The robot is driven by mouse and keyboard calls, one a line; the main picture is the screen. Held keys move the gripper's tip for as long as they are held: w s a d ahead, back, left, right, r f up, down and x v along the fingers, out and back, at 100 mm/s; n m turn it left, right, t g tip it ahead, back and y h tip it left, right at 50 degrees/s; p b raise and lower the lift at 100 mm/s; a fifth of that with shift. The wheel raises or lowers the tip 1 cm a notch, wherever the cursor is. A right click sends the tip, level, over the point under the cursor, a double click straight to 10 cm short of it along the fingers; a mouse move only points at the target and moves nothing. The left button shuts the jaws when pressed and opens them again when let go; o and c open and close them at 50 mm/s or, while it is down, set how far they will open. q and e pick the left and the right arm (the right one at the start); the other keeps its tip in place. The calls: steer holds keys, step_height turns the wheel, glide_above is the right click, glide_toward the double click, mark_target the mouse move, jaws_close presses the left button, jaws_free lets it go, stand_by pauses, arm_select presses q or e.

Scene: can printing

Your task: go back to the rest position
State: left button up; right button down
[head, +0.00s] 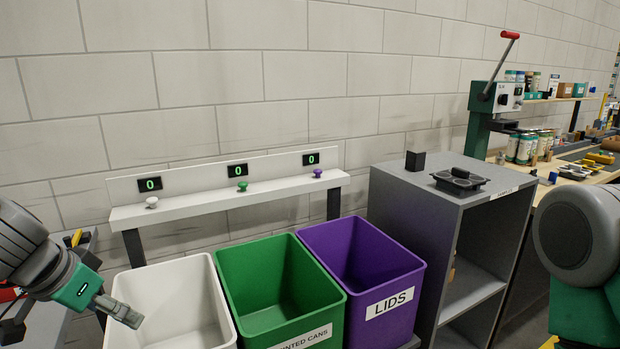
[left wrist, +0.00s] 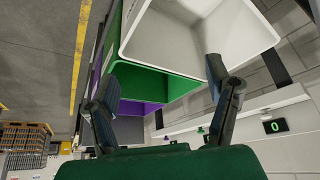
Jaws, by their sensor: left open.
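My left gripper (head: 119,310) is at the lower left of the head view, beside the left edge of the white bin (head: 190,290). In the left wrist view my left gripper (left wrist: 163,95) shows its two fingers spread apart with nothing between them. The white bin and the green bin show beyond the fingers there. My right arm shows at the right edge of the head view, but its gripper is out of the picture.
A green bin (head: 270,275) and a purple bin (head: 350,250) marked LIDS stand beside the white one. A shelf (head: 230,200) with buttons and counters reading 0 is behind. A grey cabinet (head: 400,205) holds a black tray (head: 459,180). A press (head: 488,105) and several cans stand right.

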arm_select(q)
steer(key=s+a+f+n+g+y+b, duration=0.15)
steer(key=s+f, duration=0.25)
steer(key=f, duration=0.6)
steer(key=s+a+f+m+g+y+b, duration=0.1)
steer(key=s+a+f+g+b, duration=0.15)
steer(key=f, duration=0.85)
steer(key=s+d+f+n+b, duration=0.1)
steer(key=s+d+f+b, duration=0.1)
steer(key=s+d+f, duration=0.2)
steer(key=s+d+f+h+b, duration=0.1)
steer(key=s+d+f+b, duration=0.2)
steer(key=s+f, duration=0.8)
steer(key=shift+s+d+f+n+g, duration=0.25)
steer(key=shift+d+f+n+g, duration=0.1)
steer(key=shift+d+f, duration=1.05)
arm_select(e)
step_height(320, 180, down, 9)
steer(key=a, duration=0.1)
steer(key=shift+w+a+f, duration=0.15)
steer(key=shift+w+f, duration=0.05)
